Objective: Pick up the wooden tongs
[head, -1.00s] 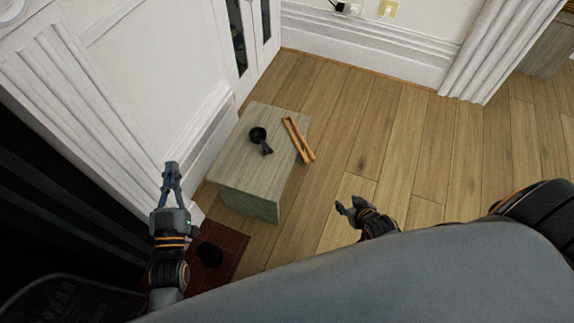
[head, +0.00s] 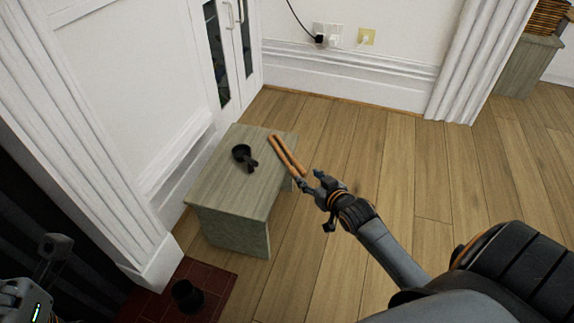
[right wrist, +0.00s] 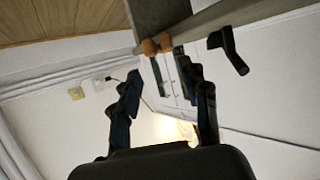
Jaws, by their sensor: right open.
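The wooden tongs (head: 286,154) are orange-brown and lie at the right edge of a small grey-green wooden table (head: 232,200), their near end reaching the edge. My right gripper (head: 309,181) is open at that near end. In the right wrist view, the open fingers (right wrist: 165,95) point toward the two rounded tong ends (right wrist: 157,44), with nothing held between them. In the head view I cannot tell whether a finger touches the tongs. My left gripper (head: 52,252) is dark and partly cut off at the lower left, away from the table.
A black scoop-like utensil (head: 243,156) lies on the table left of the tongs; its handle also shows in the right wrist view (right wrist: 230,50). A black cup-like object (head: 187,295) stands on the red tiles. White panelling borders the table's left. Floor to the right is clear.

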